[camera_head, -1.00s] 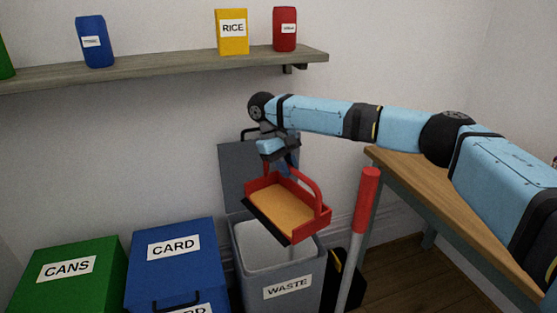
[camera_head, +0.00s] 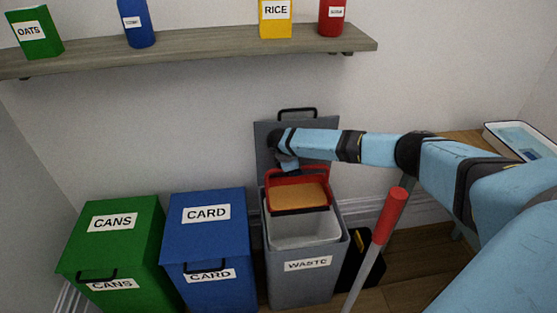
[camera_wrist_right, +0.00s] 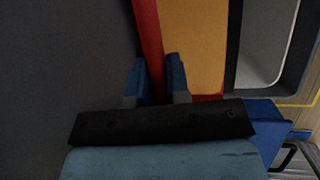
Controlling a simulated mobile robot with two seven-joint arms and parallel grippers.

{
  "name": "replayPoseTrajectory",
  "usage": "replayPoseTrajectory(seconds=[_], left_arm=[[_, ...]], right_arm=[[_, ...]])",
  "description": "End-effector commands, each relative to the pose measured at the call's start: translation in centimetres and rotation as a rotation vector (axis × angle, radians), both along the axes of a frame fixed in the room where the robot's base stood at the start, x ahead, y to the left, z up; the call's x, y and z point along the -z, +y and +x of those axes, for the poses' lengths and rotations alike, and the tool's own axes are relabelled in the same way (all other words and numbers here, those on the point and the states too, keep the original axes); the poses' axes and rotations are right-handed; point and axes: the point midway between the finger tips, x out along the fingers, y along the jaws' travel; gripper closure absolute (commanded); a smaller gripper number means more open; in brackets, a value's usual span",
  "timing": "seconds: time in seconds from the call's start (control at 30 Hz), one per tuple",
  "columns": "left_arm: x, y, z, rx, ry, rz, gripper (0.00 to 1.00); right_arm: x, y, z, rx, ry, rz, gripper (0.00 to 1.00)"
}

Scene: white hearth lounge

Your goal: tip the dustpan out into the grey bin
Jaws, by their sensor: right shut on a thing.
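The red dustpan (camera_head: 301,174) hangs over the back part of the open grey bin marked WASTE (camera_head: 304,283). Its orange-brown inside (camera_head: 299,196) faces the head camera, with the dark front lip tilted down toward the bin's opening. I cannot tell whether that is loose dirt or bare pan. The bin's grey lid (camera_head: 267,133) stands open behind. The light inner liner looks empty where it shows. My left gripper is not in view.
A blue CARD bin (camera_head: 207,235) and a green CANS bin (camera_head: 113,245) stand left of the grey bin. A red-topped pole (camera_head: 390,215) stands close on its right. A shelf (camera_head: 200,47) with several packages runs above. A tray (camera_head: 520,137) lies on the table at right.

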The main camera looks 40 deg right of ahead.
Motion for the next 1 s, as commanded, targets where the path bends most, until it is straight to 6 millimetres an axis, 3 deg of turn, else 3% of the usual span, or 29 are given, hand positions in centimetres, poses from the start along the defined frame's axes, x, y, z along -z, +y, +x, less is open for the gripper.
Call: replayPoseTrajectory(seconds=[0.27, 1.0], left_arm=[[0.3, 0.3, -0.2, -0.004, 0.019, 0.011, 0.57], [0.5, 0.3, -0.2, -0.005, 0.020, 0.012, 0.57]], right_arm=[[0.4, -1.0, -0.7, -0.041, -0.011, -0.007, 1.00], [-0.9, 0.5, -3.5, -0.039, -0.218, -0.113, 1.00]])
